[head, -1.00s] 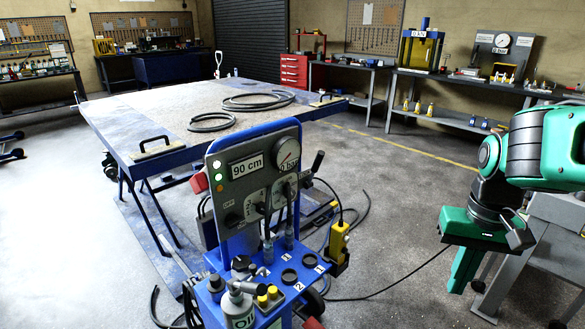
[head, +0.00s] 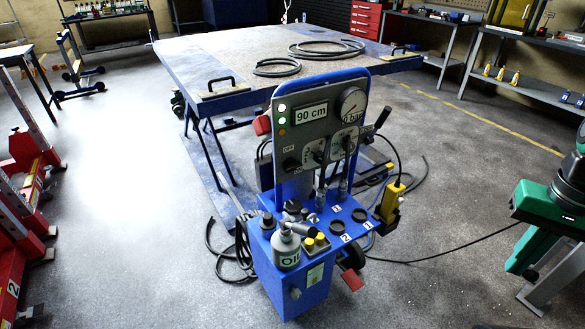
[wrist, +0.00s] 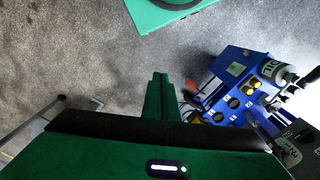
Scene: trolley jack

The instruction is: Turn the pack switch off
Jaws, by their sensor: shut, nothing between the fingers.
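The blue hydraulic pack (head: 290,255) stands on the floor in the middle of the head view. Its grey upright panel (head: 322,115) has a "90 cm" display, a gauge marked bar and a lit green lamp. A black rotary switch (head: 291,164) with an OFF label sits at the panel's lower left; its exact setting is too small to tell. My green gripper (head: 525,258) is at the right edge, well apart from the pack. In the wrist view my gripper (wrist: 160,95) is shut and empty, with the pack (wrist: 228,97) to its right.
A lift table (head: 225,60) with coiled hoses stands behind the pack. An oil bottle (head: 286,248) stands on the pack's front deck. A yellow pendant (head: 391,202) hangs at its right side, and a cable runs across the floor. Red stands (head: 25,160) are at left.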

